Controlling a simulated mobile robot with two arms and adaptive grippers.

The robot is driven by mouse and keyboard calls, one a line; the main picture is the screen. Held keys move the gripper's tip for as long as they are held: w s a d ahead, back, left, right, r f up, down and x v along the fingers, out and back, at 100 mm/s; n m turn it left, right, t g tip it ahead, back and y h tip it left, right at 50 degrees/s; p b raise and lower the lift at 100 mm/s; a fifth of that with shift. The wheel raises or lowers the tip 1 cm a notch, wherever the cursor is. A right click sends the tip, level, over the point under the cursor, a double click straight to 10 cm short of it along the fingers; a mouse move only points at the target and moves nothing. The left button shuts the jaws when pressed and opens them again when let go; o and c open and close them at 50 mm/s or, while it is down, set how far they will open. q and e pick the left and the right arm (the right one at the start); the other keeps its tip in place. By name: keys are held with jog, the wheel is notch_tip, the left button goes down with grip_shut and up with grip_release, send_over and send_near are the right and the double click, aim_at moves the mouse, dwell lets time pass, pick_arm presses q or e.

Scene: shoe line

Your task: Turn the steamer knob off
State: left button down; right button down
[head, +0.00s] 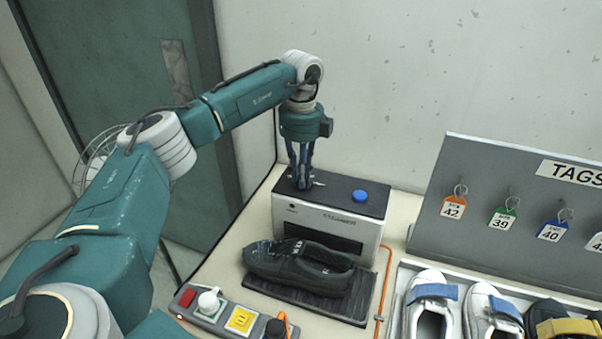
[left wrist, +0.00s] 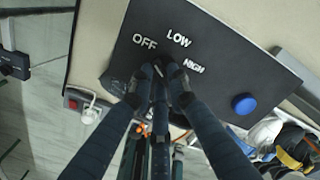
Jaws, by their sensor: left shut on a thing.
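The steamer (head: 330,218) is a white box with a black top and a dark front opening, standing at the back of the table. Its top panel (left wrist: 215,50) carries the words OFF, LOW and HIGH in the left wrist view. My left gripper (head: 301,184) points down onto the left part of that top. In the left wrist view its fingertips (left wrist: 158,74) are shut around the knob just below the words. The fingers hide the knob, so I cannot tell which word it points to. My right gripper is not in view.
A blue button (head: 360,195) is on the steamer top, right of the gripper. A black shoe (head: 300,268) lies on a dark plate before the steamer. A power strip (head: 210,318) is front left. A tag board (head: 430,220) and a shoe tray (head: 398,290) stand right.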

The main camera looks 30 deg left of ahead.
pick_arm(q)
jog(key=shift+w+r+n, duration=0.15)
jog(key=shift+r+n, duration=0.05)
jog(key=shift+n, duration=0.2)
jog(key=c, duration=1.7)
grip_release()
jog(key=shift+o, duration=0.2)
jog(key=shift+f, duration=0.1)
notch_tip(320, 180, up, 12)
